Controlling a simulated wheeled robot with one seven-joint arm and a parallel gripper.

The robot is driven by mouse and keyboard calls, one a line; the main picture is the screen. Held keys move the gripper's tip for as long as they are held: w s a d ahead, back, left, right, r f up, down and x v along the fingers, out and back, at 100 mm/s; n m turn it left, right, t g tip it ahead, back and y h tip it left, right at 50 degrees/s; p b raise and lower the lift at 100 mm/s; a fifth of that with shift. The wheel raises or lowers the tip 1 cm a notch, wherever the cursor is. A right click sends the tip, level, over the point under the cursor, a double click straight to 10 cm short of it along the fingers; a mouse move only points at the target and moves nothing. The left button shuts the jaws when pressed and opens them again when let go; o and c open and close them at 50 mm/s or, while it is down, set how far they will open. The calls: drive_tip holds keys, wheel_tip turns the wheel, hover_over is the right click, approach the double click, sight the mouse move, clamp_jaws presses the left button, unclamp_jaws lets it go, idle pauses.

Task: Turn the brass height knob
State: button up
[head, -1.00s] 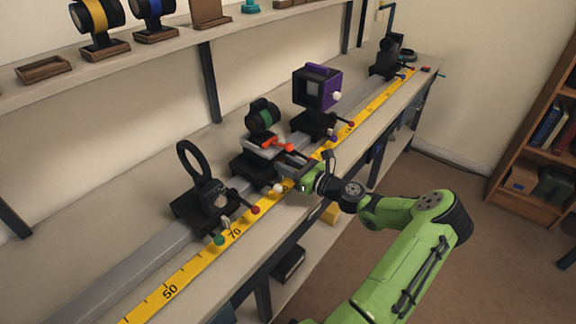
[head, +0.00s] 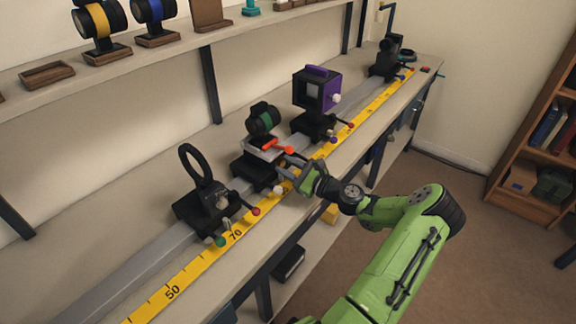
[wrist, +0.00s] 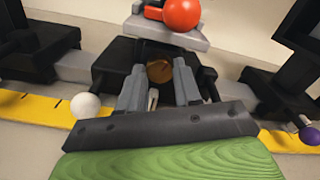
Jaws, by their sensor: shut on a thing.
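The brass height knob (wrist: 159,71) shows in the wrist view as a round brown face on the front of a black carriage (wrist: 105,62). My gripper (wrist: 158,80) has a grey finger on each side of it and is shut on it. In the head view my gripper (head: 284,174) is at the front of the same carriage (head: 250,171), and the knob is hidden there. Above the knob is a light platform (head: 265,148) with a red-orange ball-ended lever (head: 288,149) and a green-banded lens (head: 262,120).
A ring holder (head: 205,196) on its carriage stands to the left and a purple-framed box (head: 318,90) to the right on the same rail. A white ball (wrist: 85,106) sits close to my left finger. A yellow scale (head: 200,267) runs along the front.

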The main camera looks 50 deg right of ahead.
drive_tip(key=shift+n, duration=1.6)
